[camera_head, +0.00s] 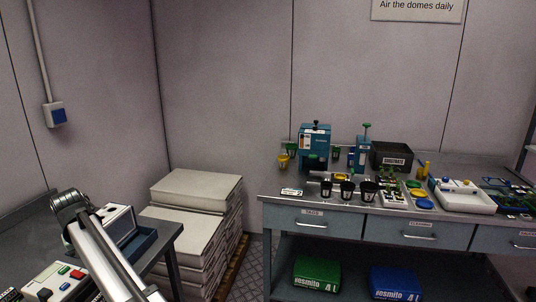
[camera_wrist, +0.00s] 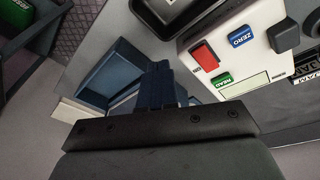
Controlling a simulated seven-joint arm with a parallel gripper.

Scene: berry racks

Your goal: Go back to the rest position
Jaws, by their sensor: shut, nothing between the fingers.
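My gripper (camera_wrist: 165,82) shows at the lower middle of the wrist view, with its dark fingers together and nothing between them. It is over the left bench, between a blue open case (camera_wrist: 102,78) and a white instrument (camera_wrist: 225,60) with red, blue ZERO and green READ buttons. I cannot tell how high it is above them. In the head view my pale arm crosses the lower left, and the gripper itself is out of sight. The case (camera_head: 139,246) and the instrument (camera_head: 55,286) also show there, partly behind the arm.
A stack of pale sacks (camera_head: 192,222) stands on the floor between the benches. The right bench (camera_head: 276,205) carries black pots (camera_head: 347,190), a blue machine (camera_head: 315,142), a black SUBSTRATE crate (camera_head: 392,158) and a white tray (camera_head: 462,204). The air above is clear.

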